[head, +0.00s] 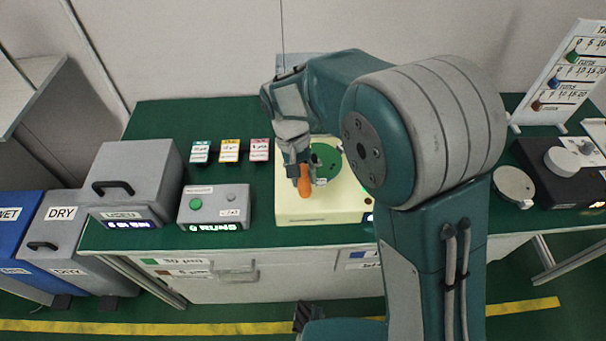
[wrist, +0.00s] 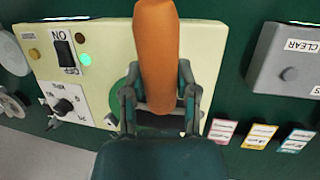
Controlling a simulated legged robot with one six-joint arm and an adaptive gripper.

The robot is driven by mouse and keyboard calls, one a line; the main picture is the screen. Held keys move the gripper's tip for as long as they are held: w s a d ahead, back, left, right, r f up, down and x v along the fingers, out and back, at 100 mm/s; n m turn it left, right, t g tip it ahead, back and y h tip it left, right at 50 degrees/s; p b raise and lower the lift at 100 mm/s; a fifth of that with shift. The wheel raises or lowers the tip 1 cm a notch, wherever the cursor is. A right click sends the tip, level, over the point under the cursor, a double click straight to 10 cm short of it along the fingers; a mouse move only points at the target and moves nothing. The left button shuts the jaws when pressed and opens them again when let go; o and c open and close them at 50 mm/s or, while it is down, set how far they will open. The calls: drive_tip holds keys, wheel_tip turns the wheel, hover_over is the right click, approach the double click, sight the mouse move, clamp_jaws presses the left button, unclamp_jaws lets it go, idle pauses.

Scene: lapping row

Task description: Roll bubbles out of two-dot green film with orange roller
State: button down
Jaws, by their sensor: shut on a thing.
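My gripper (head: 296,168) is shut on the orange roller (head: 304,187) and holds it over the cream machine. In the wrist view the roller (wrist: 157,50) stands out between the two fingers of my gripper (wrist: 160,100). The green film (head: 324,157) is a round disc on top of the cream machine (head: 295,213). It is partly covered by my gripper and arm. Only a green edge of the film (wrist: 118,92) shows in the wrist view. I cannot make out its dots or any bubbles, nor whether the roller touches it.
A grey box labelled CLEAR (wrist: 285,60) with a green button stands left of the machine in the head view. A grey USED bin (head: 135,180) is further left. Several coloured packets (head: 230,151) lie at the back. A black device (head: 565,170) sits at the right.

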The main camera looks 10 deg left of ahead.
sight(303, 164)
drive_tip(key=shift+f, duration=0.35)
idle(0.3)
drive_tip(key=shift+w+a+f, duration=0.1)
drive_tip(key=shift+w+a, duration=0.1)
drive_tip(key=shift+w, duration=0.7)
drive_tip(key=shift+w+a+f, duration=0.1)
drive_tip(key=shift+w+a, duration=0.1)
drive_tip(key=shift+w, duration=0.65)
drive_tip(key=shift+w, duration=0.1)
drive_tip(key=shift+w+a+r, duration=0.1)
drive_tip(key=shift+w+a, duration=0.05)
drive_tip(key=shift+w, duration=0.25)
drive_tip(key=shift+w+a+r, duration=0.1)
drive_tip(key=shift+w, duration=0.3)
drive_tip(key=shift+w, duration=0.1)
drive_tip(key=shift+w+a, duration=0.2)
drive_tip(key=shift+w, duration=0.55)
drive_tip(key=shift+s+d+f, duration=0.1)
drive_tip(key=shift+s+d, duration=0.15)
drive_tip(key=shift+s, duration=0.7)
drive_tip(key=shift+s, duration=0.1)
